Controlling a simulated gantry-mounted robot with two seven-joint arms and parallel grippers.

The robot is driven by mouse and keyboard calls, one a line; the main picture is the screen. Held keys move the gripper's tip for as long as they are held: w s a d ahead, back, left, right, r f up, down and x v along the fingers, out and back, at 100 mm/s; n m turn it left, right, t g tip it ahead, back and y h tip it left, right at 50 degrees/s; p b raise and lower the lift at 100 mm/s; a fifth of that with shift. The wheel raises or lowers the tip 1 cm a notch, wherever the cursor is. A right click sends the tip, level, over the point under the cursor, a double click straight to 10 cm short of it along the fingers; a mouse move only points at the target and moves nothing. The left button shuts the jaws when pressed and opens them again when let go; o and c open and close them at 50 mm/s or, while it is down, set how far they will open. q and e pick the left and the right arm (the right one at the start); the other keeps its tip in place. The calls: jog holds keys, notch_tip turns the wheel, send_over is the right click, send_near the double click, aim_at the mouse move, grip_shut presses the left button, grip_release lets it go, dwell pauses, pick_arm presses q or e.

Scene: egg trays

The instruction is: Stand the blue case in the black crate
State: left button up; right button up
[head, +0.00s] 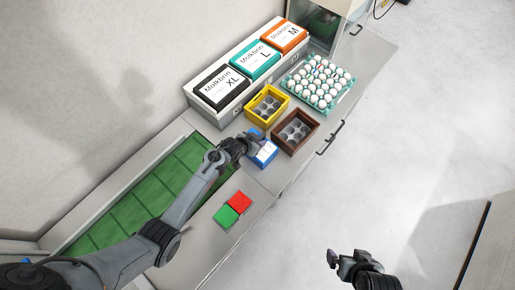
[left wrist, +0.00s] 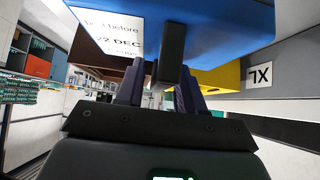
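The blue case (head: 263,153), with a white label on top, sits on the counter below the yellow crate. In the left wrist view the blue case (left wrist: 225,30) fills the top, its label reading a "22 DEC" date. My left gripper (head: 251,138) is at the case's upper left edge. In the wrist view its fingers (left wrist: 160,85) stand apart, with a dark bar by the case between them; a gap shows left of the bar. The black-topped XL container (head: 220,90) is at the left of the back row. My right gripper (head: 347,257) is open and empty over the floor.
Teal L (head: 255,60) and orange M (head: 285,38) containers stand beside the XL one. A yellow crate (head: 252,116), a brown crate (head: 277,141) and an egg tray (head: 317,109) stand in front. Red (head: 239,200) and green (head: 226,216) squares lie near the green conveyor (head: 125,213).

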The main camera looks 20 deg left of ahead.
pick_arm(q)
grip_shut()
dwell(1.2)
